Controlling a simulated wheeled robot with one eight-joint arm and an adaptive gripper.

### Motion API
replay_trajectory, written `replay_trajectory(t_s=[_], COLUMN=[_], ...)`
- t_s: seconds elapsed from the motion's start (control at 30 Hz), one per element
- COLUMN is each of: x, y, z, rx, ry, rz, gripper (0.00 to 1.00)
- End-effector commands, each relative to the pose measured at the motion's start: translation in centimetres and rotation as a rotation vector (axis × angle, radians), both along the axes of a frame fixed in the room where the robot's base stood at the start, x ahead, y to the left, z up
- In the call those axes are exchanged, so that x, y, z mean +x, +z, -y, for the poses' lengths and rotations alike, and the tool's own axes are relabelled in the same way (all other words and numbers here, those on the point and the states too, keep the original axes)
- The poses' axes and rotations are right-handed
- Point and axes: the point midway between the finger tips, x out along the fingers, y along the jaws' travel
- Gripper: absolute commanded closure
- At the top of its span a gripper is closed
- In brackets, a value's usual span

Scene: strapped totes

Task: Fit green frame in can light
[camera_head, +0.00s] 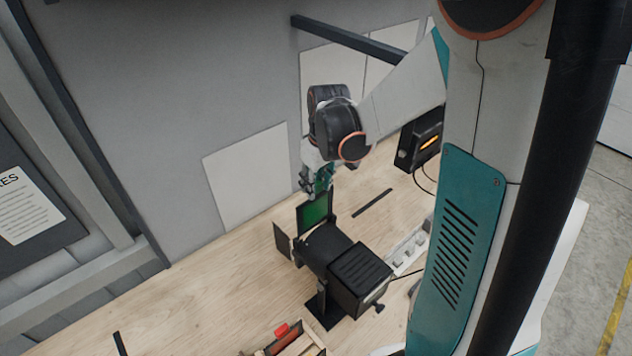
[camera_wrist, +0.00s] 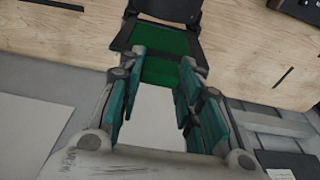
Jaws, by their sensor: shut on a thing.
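The can light (camera_head: 328,246) is a black lamp on a stand on the wooden bench, with a boxy ribbed rear housing and black flaps at its front. The green frame (camera_head: 314,211) is upright at the lamp's front end, by the flaps. My gripper (camera_head: 316,188) reaches down from above and is shut on the frame's upper edge. In the wrist view the green frame (camera_wrist: 158,72) lies between the teal finger pads, with the black lamp (camera_wrist: 165,8) beyond it. I cannot tell how deep the frame sits in the lamp's holder.
A tray with a red-edged frame (camera_head: 290,341) lies at the near bench edge. A black box with an orange display (camera_head: 421,142), a power strip (camera_head: 408,250) and a dark bar (camera_head: 372,203) are to the right. The bench left of the lamp is mostly clear.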

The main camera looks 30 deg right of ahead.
Motion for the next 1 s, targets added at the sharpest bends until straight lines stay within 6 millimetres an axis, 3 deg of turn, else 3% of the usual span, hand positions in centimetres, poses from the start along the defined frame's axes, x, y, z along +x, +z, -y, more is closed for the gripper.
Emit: replay_trajectory(t_s=[1.0], x=[0.0], y=[-2.4], z=[0.0], rx=[0.0], ry=[0.0], rz=[0.0], gripper=[1.0])
